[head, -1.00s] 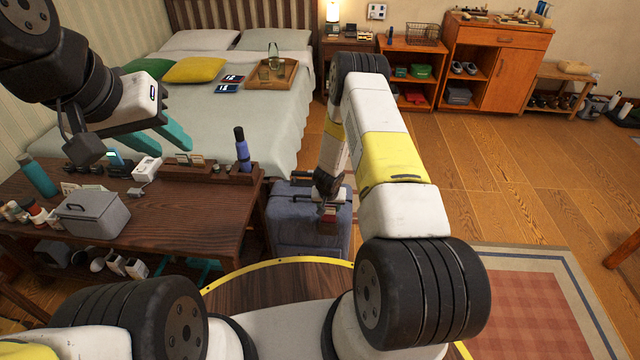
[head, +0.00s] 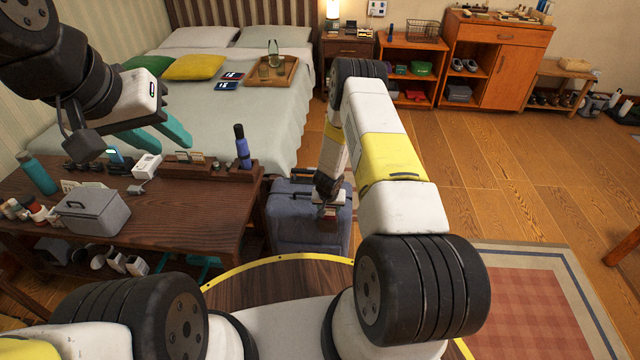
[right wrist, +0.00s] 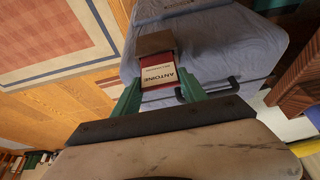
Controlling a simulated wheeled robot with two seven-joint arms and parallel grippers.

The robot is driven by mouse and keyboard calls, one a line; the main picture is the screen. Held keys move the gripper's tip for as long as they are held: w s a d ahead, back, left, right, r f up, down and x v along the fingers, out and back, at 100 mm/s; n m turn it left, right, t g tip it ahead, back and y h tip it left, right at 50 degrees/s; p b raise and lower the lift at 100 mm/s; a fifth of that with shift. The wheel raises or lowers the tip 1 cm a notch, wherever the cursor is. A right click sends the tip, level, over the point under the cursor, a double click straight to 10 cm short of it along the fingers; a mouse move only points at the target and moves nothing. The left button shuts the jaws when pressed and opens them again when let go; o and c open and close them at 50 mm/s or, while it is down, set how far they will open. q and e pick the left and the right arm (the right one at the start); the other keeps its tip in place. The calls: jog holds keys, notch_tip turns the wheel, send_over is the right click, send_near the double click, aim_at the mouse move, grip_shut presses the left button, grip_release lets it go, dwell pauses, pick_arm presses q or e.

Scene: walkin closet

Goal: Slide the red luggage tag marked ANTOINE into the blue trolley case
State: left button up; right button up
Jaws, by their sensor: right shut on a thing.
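The blue trolley case (head: 290,222) stands on the floor beside the bench; its fabric face fills the upper right wrist view (right wrist: 215,45). The red luggage tag (right wrist: 158,72), with a pale label reading ANTOINE, is between the green fingers of my right gripper (right wrist: 160,92), which is shut on it. The tag's far end meets a brown holder (right wrist: 155,42) on the case; I cannot tell how deep it sits there. In the head view my right gripper (head: 328,200) is over the case. My left gripper (head: 170,130) is open and empty above the bench.
The bed (head: 200,120) is behind. A dark handle (right wrist: 215,88) crosses near my right fingers.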

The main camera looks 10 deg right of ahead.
aim_at(329, 212)
jog(key=shift+f, duration=1.55)
jog(key=o, duration=1.8)
jog(key=shift+r, duration=4.05)
